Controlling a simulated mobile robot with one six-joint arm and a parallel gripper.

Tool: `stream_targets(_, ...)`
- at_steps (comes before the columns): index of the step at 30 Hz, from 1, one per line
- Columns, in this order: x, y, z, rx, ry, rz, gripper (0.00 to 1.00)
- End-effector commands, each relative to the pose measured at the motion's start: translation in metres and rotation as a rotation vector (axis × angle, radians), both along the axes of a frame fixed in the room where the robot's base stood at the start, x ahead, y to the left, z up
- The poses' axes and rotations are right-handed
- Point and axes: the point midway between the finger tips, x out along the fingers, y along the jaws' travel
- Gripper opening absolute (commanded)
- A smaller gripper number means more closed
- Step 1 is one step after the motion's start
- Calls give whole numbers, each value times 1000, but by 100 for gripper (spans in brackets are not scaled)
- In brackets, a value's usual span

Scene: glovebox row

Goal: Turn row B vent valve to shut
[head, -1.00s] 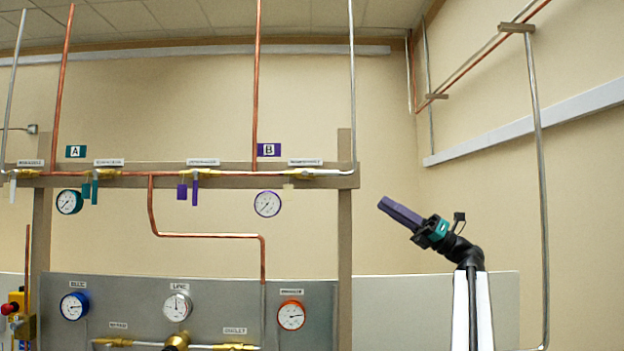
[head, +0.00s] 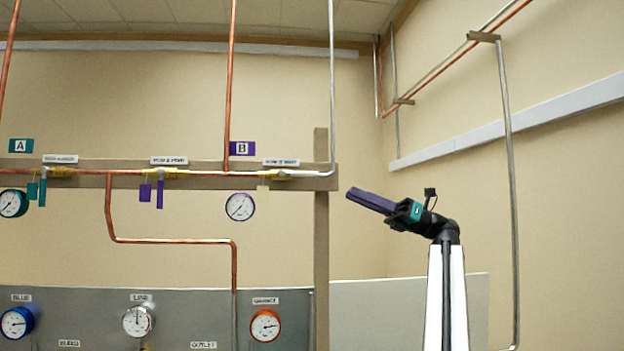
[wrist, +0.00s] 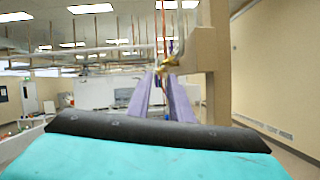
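The row B vent valve (head: 280,174) is a brass body on the pipe rail, right of the B sign (head: 242,148) and under a small white label. A cream tag (head: 263,190) hangs by it. A pale bar, perhaps its handle, lies along the pipe to its right; I cannot tell it surely from the pipe. My gripper (head: 350,193), with long purple fingers, is right of the valve in the head view, pointing left and slightly up, apart from it. In the wrist view my gripper (wrist: 162,74) shows a gap between its fingers, nothing held; brass fittings (wrist: 170,64) appear beyond the tips.
Another valve (head: 165,172) on the rail has a purple handle (head: 160,194) hanging down. A purple-rimmed gauge (head: 240,206) hangs below the B sign. A brown post (head: 321,240) stands between the rail's end and my arm. A grey panel (head: 185,310) with gauges is below.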

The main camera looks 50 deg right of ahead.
Motion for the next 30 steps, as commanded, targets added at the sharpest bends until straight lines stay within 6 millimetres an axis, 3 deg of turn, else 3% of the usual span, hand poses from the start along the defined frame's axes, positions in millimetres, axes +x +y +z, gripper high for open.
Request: stream_targets(30,82,82,49,-2,0,3,19)
